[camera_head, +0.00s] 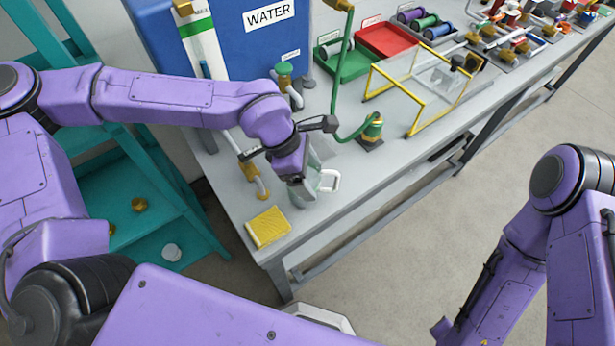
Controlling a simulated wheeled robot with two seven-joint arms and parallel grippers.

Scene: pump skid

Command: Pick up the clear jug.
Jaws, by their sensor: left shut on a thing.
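The clear jug (313,184) stands on the grey bench near its front left corner, with its white handle (331,180) turned to the right. My left gripper (299,183) reaches down over the jug from the left and is shut on it. The gripper and wrist hide much of the jug, so the exact grip and whether its base touches the bench are hard to see. My right arm hangs at the lower right, away from the bench, and its gripper is out of view.
A yellow sponge-like block (268,227) lies at the bench's near corner. A blue water tank (240,45) stands behind. A brass fitting (372,130) with a green hose and a yellow-framed clear guard (425,88) are to the right. A teal stepped stand (130,185) is left.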

